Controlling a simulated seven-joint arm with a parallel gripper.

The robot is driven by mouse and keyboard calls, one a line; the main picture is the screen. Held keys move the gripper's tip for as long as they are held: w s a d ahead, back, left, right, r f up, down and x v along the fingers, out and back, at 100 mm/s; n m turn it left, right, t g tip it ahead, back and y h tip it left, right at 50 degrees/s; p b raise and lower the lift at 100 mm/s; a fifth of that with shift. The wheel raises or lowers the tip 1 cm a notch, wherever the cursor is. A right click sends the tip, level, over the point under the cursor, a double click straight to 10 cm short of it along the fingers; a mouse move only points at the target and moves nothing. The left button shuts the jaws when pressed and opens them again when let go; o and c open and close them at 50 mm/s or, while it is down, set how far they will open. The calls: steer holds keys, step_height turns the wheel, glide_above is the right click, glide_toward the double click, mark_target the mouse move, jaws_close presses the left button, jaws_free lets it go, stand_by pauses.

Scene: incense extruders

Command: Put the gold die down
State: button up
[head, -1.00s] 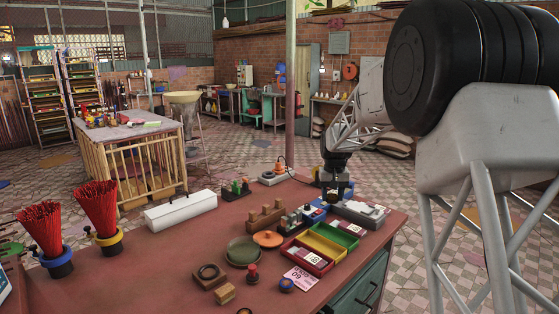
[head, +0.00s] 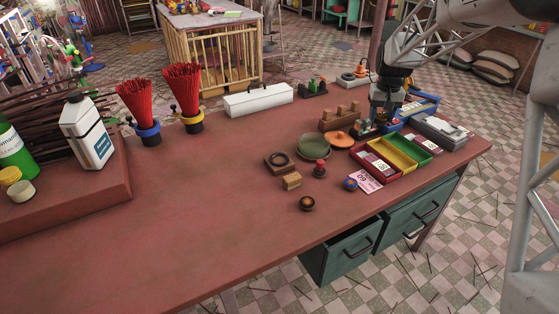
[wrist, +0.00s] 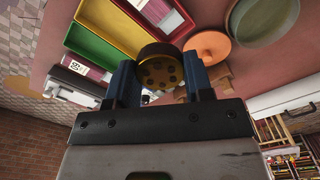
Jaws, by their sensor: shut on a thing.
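The gold die (wrist: 159,70) is a round disc with a dark rim and several holes in its face, held between the blue fingers of my gripper (wrist: 161,84) in the wrist view. In the head view my gripper (head: 383,120) points down at the far right of the table, beside a small rack of dies (head: 366,128) and a blue tray (head: 418,106). The die is too small and hidden there to make out. I cannot tell whether it touches anything below.
Close by are a red-yellow-green tray (head: 400,152), an orange lid (head: 341,139), a green dish (head: 313,147), a wooden block rack (head: 339,118) and a grey box (head: 438,130). The table's front left (head: 190,220) is clear.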

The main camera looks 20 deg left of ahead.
steer(key=s+a+f+n, duration=0.3)
steer(key=s+a+f, duration=0.1)
steer(key=s+a, duration=0.7)
steer(key=s+a+f+n, duration=0.3)
steer(key=s+a+f, duration=0.2)
steer(key=s+a, duration=0.7)
steer(key=shift+n, duration=0.4)
glide_above(279, 161)
steer(key=shift+w+f, duration=0.15)
steer(key=shift+f, duration=0.55)
steer(key=shift+f, duration=0.1)
steer(key=shift+f, duration=1.7)
steer(key=shift+f, duration=0.55)
